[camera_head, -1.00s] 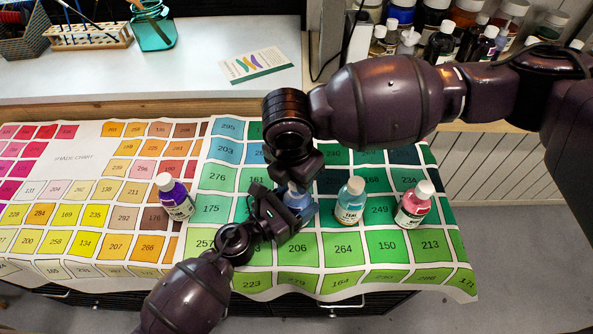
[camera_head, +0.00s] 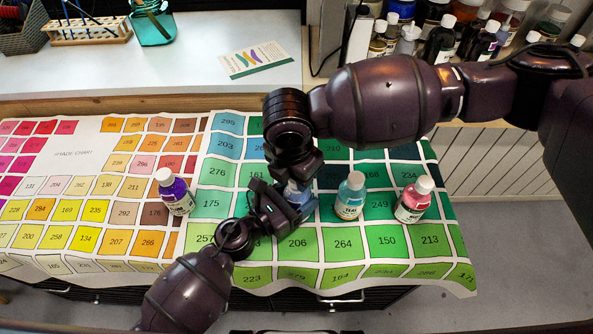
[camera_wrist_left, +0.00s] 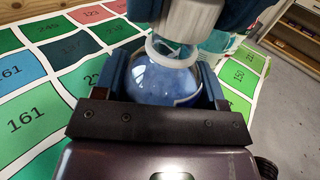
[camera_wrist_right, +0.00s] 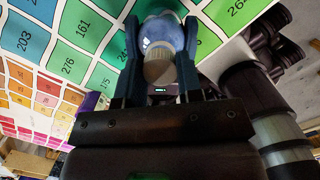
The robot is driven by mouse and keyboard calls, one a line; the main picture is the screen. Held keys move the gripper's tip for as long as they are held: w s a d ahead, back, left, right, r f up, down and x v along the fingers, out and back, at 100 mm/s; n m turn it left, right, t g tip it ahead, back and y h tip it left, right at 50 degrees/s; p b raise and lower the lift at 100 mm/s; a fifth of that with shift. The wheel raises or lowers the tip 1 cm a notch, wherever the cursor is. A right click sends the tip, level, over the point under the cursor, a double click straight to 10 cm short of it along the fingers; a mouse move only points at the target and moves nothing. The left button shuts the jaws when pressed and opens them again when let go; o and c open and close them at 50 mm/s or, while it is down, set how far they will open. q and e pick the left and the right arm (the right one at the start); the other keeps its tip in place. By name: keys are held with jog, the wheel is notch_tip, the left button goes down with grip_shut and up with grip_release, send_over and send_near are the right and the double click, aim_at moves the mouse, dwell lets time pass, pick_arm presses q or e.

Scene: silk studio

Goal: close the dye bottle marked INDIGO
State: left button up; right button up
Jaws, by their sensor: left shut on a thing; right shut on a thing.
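A dye bottle with a blue body (camera_wrist_left: 160,82) stands upright on the chart cloth; its label is hidden, so I cannot read INDIGO on it. It also shows partly in the head view (camera_head: 299,194). My left gripper (camera_head: 283,205) is shut around its body. My right gripper (camera_wrist_right: 160,58), coming down from above, is shut on the white ribbed cap (camera_wrist_left: 190,18). The cap is at the bottle's neck, above a pale collar ring (camera_wrist_left: 170,52). I cannot tell whether it is fully seated.
A purple bottle (camera_head: 177,197) stands to the left. A teal bottle (camera_head: 350,200) and a red-pink bottle (camera_head: 411,204) stand close on the right, both white-capped. Jars (camera_head: 440,40) crowd the back right. The chart's left side (camera_head: 75,156) is clear.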

jog(key=shift+f, duration=0.3)
